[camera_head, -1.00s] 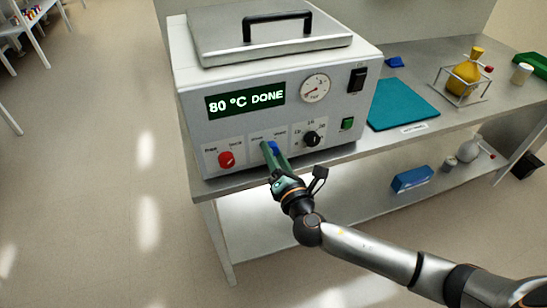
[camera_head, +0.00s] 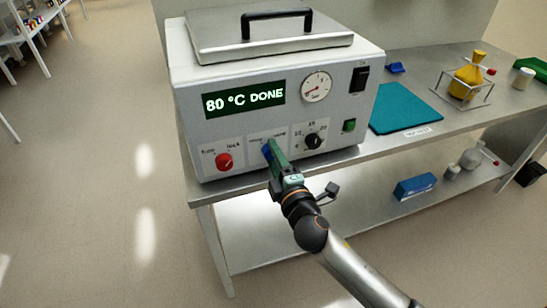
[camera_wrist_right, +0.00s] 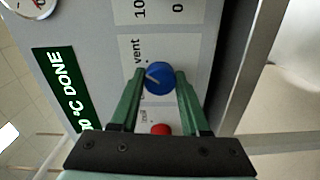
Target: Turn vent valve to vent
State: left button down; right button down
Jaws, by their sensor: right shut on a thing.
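The vent valve is a blue round knob (camera_wrist_right: 158,78) on the oven's grey front panel. In the right wrist view its white mark slants up and left, toward the side with the word "vent". In the head view a little of the blue knob (camera_head: 266,151) shows beside my green fingers. My right gripper (camera_head: 269,147) is shut on the knob, with one finger on either side of it in the wrist view (camera_wrist_right: 160,84). The other printed word by the knob is hidden by a finger. My left gripper is not in view.
The oven (camera_head: 225,135) stands on a metal bench and its display reads "80 °C DONE". A red knob (camera_head: 224,161) is left of the vent valve and a black dial (camera_head: 313,141) is right. A teal mat (camera_head: 405,108) lies to the right. The floor at left is clear.

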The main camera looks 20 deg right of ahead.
jog(key=shift+m, duration=0.9)
jog(key=shift+c, duration=1.9)
grip_release()
jog(key=shift+s, duration=0.1)
